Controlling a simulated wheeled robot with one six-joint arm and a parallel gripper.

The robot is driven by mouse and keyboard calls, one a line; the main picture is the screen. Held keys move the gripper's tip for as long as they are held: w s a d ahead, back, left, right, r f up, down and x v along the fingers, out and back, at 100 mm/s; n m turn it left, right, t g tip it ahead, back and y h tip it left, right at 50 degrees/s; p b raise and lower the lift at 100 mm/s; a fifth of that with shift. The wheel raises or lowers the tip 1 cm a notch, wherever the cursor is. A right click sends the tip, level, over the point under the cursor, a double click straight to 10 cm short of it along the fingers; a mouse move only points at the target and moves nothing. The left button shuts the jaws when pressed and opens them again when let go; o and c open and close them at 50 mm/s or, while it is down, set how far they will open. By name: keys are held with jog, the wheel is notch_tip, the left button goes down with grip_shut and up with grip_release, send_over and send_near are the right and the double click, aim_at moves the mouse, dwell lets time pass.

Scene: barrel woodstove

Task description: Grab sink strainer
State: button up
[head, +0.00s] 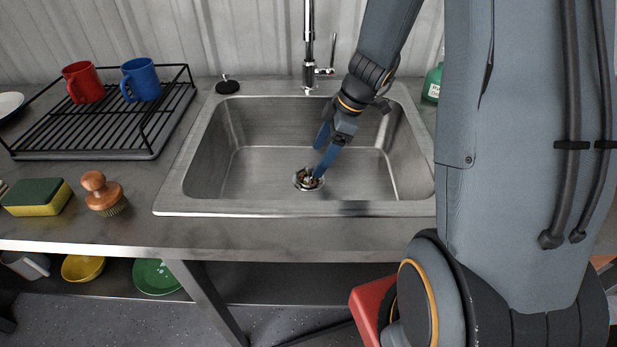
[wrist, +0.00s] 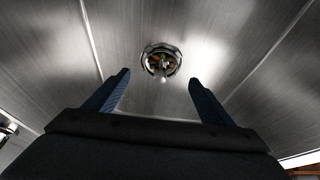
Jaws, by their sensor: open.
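The sink strainer (head: 308,180) sits in the drain at the bottom of the steel sink (head: 258,175). It is a round metal basket with bits of orange, green and dark scraps in it and a small knob. It also shows in the wrist view (wrist: 161,61), ahead of and between my two fingers. My gripper (head: 321,154) is inside the sink basin, its blue fingers pointing down toward the strainer. In the wrist view my gripper (wrist: 160,82) is open, with nothing between the fingers. The fingers look apart from the strainer.
A faucet (head: 309,50) stands behind the sink, with a black stopper (head: 227,86) at its back left. A dish rack (head: 100,125) with red and blue mugs, a sponge (head: 37,197) and a wooden brush (head: 103,192) are left. A green bottle (head: 432,82) is right.

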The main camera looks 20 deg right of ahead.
aim_at(311, 165)
jog(key=shift+a+p+x, duration=0.15)
jog(key=shift+p+x, duration=0.25)
jog(key=shift+x, duration=1.2)
jog(key=shift+a+p+x, duration=0.15)
jog(key=shift+p+x, duration=0.2)
jog(key=shift+x, duration=1.25)
jog(key=shift+r, duration=0.15)
jog(key=c, duration=1.1)
jog(key=shift+c, duration=0.2)
